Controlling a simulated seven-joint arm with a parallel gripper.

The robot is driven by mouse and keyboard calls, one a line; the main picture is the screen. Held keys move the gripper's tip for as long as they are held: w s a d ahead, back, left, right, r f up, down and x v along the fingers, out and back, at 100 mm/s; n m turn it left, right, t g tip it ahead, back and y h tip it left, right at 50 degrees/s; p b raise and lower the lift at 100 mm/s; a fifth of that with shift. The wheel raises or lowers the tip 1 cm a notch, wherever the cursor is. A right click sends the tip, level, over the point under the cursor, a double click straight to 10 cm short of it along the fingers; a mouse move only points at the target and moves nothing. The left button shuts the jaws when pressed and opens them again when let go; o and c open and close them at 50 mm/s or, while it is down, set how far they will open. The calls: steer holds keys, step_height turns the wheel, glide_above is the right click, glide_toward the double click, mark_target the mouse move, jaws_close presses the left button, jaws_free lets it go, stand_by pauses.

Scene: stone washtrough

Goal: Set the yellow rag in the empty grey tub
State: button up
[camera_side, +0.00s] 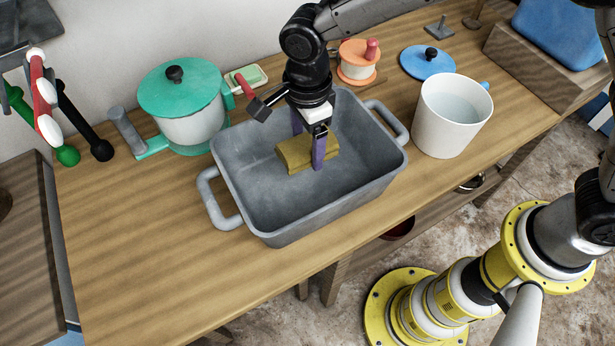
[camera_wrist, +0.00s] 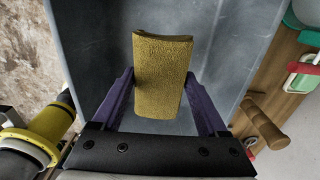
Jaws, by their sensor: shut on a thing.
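The yellow rag (camera_side: 294,155) is a folded, block-like piece inside the outline of the grey tub (camera_side: 256,219). My gripper (camera_side: 316,160) points down into the tub, with its purple fingers shut on the rag from both sides. In the wrist view the rag (camera_wrist: 161,75) sits between the two fingers (camera_wrist: 160,100), with the tub's grey floor (camera_wrist: 105,40) behind it. I cannot tell whether the rag touches the tub floor. Nothing else shows inside the tub.
A green-lidded pot (camera_side: 188,110) stands left of the tub, and a white bucket (camera_side: 450,118) of water stands right. Behind are an orange-lidded jar (camera_side: 357,62), a blue lid (camera_side: 427,64) and a soap dish (camera_side: 250,76). The wooden table (camera_side: 130,235) is clear at front left.

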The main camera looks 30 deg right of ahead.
mark_target(308, 182)
step_height(308, 182, down, 9)
steer(key=shift+f, duration=0.2)
stand_by(0.3)
steer(key=shift+f, duration=0.15)
steer(key=o, duration=1.3)
steer(key=shift+o, duration=0.2)
step_height(308, 182, up, 12)
steer(key=shift+r, duration=0.15)
steer(key=shift+r, duration=0.1)
